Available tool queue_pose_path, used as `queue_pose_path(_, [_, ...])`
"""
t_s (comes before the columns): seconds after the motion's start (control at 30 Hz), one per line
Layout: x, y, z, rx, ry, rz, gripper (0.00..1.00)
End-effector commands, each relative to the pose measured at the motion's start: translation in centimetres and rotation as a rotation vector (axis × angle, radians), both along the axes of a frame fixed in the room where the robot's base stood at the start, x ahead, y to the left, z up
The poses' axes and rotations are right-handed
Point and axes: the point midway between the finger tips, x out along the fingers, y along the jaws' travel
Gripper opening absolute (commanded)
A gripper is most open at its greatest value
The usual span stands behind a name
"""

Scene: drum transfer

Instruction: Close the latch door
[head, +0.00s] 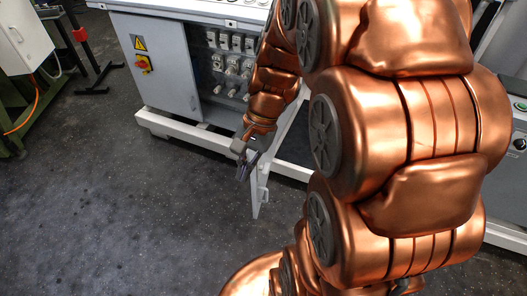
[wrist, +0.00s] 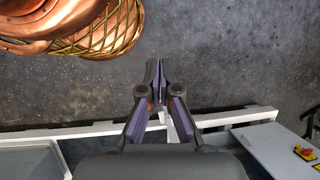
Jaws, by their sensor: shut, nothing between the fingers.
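A narrow light-grey door panel (head: 261,190) stands out from the front of the cabinet in the head view, swung open, with a small latch-like fitting on its face. I take it to be the latch door. My gripper (head: 243,172) is just left of this panel, pointing down, with its fingers together and empty. I cannot tell whether it touches the panel. In the wrist view, my gripper (wrist: 157,75) is shut over the dark floor, with a pale edge partly hidden behind the fingers. My arm hides the panel's upper part and hinge side in the head view.
The cabinet's grey door (head: 158,62) carries a warning sign and a red-yellow switch (head: 144,64). Several connectors (head: 228,65) sit right of it. A white base rail (head: 185,128) runs along the bottom. The floor (head: 110,200) at left is clear.

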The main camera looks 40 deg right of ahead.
Motion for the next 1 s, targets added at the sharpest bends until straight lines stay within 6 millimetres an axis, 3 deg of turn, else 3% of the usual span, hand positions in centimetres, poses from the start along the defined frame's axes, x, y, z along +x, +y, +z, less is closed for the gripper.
queue_pose_path(0.03, [1.3, -1.3, -1.5, 0.027, 0.011, -0.098, 0.00])
queue_pose_path(0.27, [6.3, -7.6, -5.4, 0.156, 0.052, -0.524, 0.00])
queue_pose_path(0.4, [8.6, -12.7, -8.0, 0.242, 0.074, -0.781, 0.00])
queue_pose_path(0.6, [10.1, -20.3, -11.5, 0.365, 0.099, -1.107, 0.00])
queue_pose_path(0.7, [10.3, -23.2, -12.7, 0.414, 0.105, -1.221, 0.00])
queue_pose_path(0.83, [10.2, -25.5, -13.7, 0.455, 0.112, -1.311, 0.00])
queue_pose_path(1.0, [10.5, -26.2, -14.3, 0.473, 0.113, -1.348, 0.00])
